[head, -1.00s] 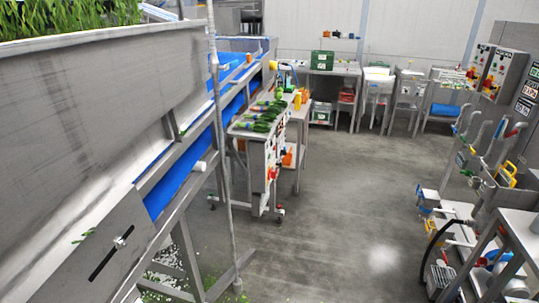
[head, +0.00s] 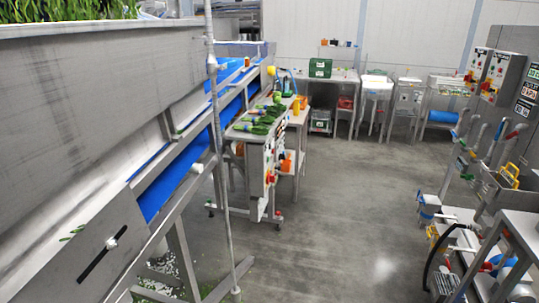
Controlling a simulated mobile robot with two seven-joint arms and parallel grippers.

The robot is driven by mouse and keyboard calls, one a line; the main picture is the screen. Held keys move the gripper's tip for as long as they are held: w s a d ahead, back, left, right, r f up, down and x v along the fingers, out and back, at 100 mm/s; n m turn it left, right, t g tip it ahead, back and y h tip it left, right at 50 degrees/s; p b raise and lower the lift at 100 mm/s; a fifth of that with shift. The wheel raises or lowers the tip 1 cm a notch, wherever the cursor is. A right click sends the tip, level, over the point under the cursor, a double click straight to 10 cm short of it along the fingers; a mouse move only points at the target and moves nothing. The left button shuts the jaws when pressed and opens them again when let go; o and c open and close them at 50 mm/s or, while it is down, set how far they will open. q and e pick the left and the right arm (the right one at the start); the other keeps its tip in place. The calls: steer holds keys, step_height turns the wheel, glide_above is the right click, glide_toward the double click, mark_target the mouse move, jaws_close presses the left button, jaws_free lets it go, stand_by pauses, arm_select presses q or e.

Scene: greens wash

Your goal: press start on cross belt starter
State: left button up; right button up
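Neither of my grippers shows in the head view. A control panel (head: 269,168) with red, yellow and other small controls is on the end of the steel table that carries greens, in the middle left. Two grey control boxes (head: 497,72) with red and yellow knobs hang at the upper right. The labels are too small to read, so I cannot tell which of these is the cross belt starter. No start button can be singled out at this distance.
A steel conveyor with a blue belt (head: 178,187) and a thin upright post (head: 222,150) fill the left. Steel tables, a sink (head: 376,84) and a green crate (head: 320,67) line the back. Pipes and a steel stand (head: 520,232) edge the right. The grey floor (head: 345,190) between is clear.

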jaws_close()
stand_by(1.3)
